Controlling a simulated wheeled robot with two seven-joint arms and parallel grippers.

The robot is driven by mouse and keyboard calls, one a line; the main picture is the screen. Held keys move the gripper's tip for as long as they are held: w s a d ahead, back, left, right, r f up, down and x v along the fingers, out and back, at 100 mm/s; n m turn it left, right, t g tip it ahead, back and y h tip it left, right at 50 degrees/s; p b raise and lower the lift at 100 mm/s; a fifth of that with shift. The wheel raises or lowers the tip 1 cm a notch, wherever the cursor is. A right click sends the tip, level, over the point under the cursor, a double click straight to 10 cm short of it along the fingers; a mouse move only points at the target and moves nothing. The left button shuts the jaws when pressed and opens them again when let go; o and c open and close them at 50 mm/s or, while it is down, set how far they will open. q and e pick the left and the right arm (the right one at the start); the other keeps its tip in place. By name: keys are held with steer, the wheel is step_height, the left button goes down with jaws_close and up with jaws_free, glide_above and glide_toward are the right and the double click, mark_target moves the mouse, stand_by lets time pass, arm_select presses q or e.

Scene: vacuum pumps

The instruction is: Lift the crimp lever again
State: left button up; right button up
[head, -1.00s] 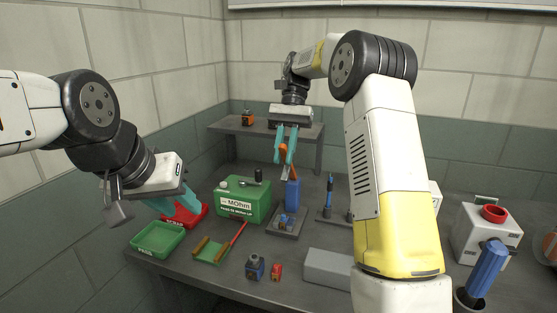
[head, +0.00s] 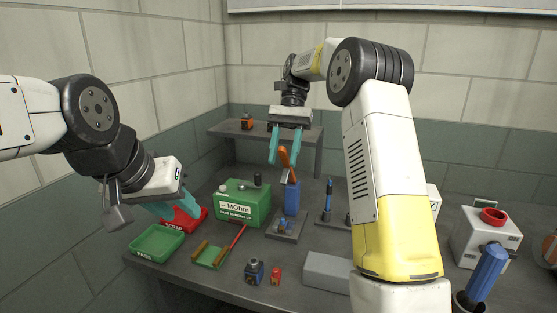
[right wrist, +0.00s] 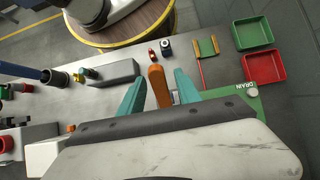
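The crimp lever (head: 287,163) is an orange handle standing raised and slightly tilted above the blue crimp tool body (head: 292,198). My right gripper (head: 284,157) is open, its teal fingers spread on either side of the lever's upper end. In the right wrist view the orange lever (right wrist: 157,86) lies between the two fingers (right wrist: 160,82), with a gap visible on both sides. My left gripper (head: 183,210) is low at the left, by the red scrap tray (head: 193,221); its finger gap is not clear.
A green MOhm box (head: 243,203) stands left of the crimp tool. A green tray (head: 157,241) lies front left. A grey block (head: 327,270) and small blue (head: 254,271) and red (head: 277,276) parts lie near the front edge. A raised shelf (head: 268,131) stands behind.

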mark_target(283, 148)
step_height(283, 148, up, 3)
steer(key=shift+s+r, duration=0.1)
steer(key=shift+r, duration=0.05)
steer(key=s+a+r, duration=0.1)
steer(key=s+a, duration=0.1)
steer(key=s, duration=1.3)
steer(key=shift+s, duration=0.4)
steer(key=shift+r, duration=0.1)
